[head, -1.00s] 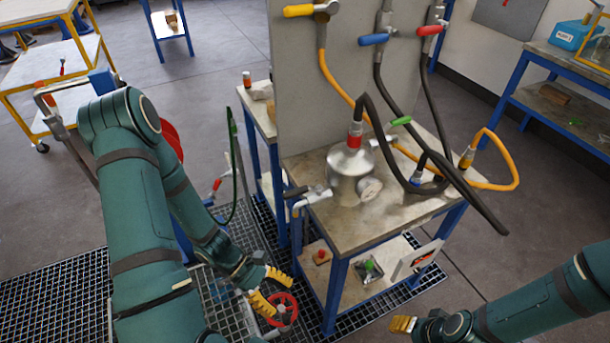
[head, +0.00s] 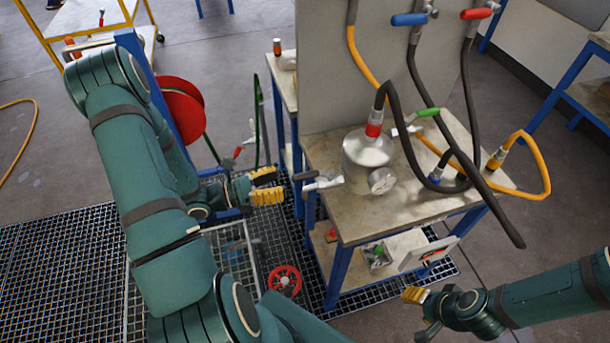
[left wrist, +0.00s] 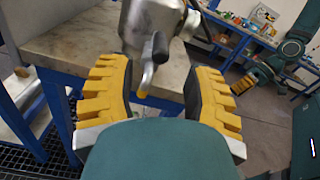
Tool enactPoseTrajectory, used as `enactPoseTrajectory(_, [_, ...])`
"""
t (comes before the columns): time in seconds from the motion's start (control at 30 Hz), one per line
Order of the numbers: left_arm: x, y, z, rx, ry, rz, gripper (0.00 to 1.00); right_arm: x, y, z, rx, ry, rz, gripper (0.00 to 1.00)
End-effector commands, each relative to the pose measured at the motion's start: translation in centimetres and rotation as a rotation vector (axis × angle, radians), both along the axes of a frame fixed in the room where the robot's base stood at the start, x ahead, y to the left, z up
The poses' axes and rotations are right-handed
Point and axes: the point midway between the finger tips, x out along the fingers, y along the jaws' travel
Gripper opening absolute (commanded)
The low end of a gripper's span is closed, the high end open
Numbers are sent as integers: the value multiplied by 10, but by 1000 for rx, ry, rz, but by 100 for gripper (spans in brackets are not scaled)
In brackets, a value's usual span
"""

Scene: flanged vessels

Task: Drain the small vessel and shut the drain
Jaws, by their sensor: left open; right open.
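The small vessel (head: 368,158) is a shiny metal pot with a round gauge (head: 382,180), standing on the stand's top. Its drain valve (head: 322,185) juts out to the left past the stand edge, with a dark lever handle (head: 305,176). My left gripper (head: 268,187) is open and empty, just left of the valve and apart from it. In the left wrist view the lever end (left wrist: 161,47) and a downward spout (left wrist: 146,82) show between the open fingers (left wrist: 158,95). My right gripper (head: 416,296) is open at the lower right, away from the stand.
A black hose with a red collar (head: 374,130) joins the vessel top. A green-handled valve (head: 427,113) sits behind it. A grey panel (head: 345,60) stands behind, with orange and black hoses. A red handwheel (head: 285,281) is low over the floor grating (head: 70,265).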

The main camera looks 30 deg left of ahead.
Motion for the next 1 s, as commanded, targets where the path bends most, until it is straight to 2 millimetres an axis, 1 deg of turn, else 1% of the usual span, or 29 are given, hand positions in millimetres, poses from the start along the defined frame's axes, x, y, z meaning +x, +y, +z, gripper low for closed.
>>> enactPoseTrajectory(0.03, [8,-8,0,-1,-1,-5,51,0,0,-1,0,1,0,51])
enactPoseTrajectory(0.2, [31,-28,0,-2,-1,-4,51,-1,0,-2,0,2,2,51])
enactPoseTrajectory(0.4, [49,-43,0,0,0,-3,51,-1,0,-3,0,2,2,51])
enactPoseTrajectory(0.53, [54,-47,0,0,0,-1,51,-1,0,-3,0,3,2,51])
enactPoseTrajectory(0.8, [55,-47,0,1,1,0,51,-1,0,-3,0,3,2,51])
enactPoseTrajectory(0.83, [55,-47,0,1,1,-1,54,-1,0,-3,0,3,2,51])
enactPoseTrajectory(0.87, [55,-47,0,1,1,-1,43,-1,0,-3,0,3,2,51])
enactPoseTrajectory(0.9, [55,-47,0,1,1,-1,29,-1,0,-3,0,3,2,51])
enactPoseTrajectory(0.97, [55,-47,0,1,1,-1,8,-1,0,-3,0,3,2,51])
enactPoseTrajectory(1.0, [55,-47,0,1,1,-1,0,-1,0,-3,0,3,2,51])
